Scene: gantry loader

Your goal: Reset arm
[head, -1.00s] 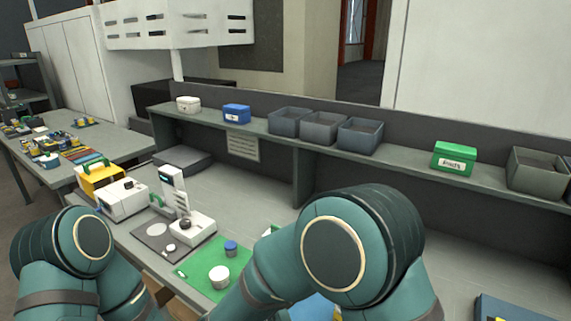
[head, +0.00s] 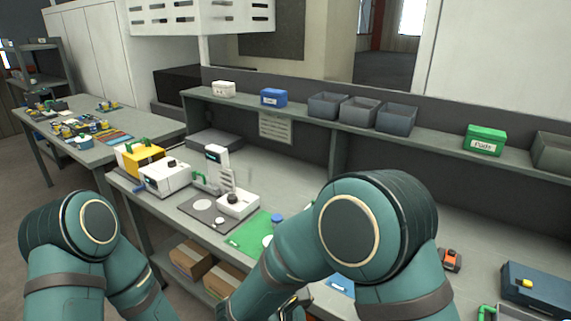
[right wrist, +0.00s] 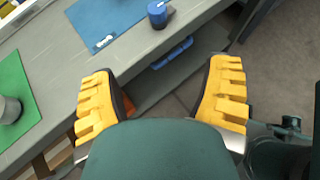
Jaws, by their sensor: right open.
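Both of my arms show in the head view, folded with the elbows raised in front of the workbench (head: 283,171). My right gripper (right wrist: 160,95) shows in the right wrist view with its two yellow-padded fingers wide apart. Nothing is between them. It is over the bench's front edge, with the floor partly below. My left gripper is not visible in either view.
A green mat (head: 252,231) and a white device (head: 238,204) are on the bench, left of my right arm. The right wrist view shows a blue mat (right wrist: 104,22) and a blue-topped object (right wrist: 159,13). Bins (head: 360,111) line the shelf. Cardboard boxes (head: 191,259) sit under the bench.

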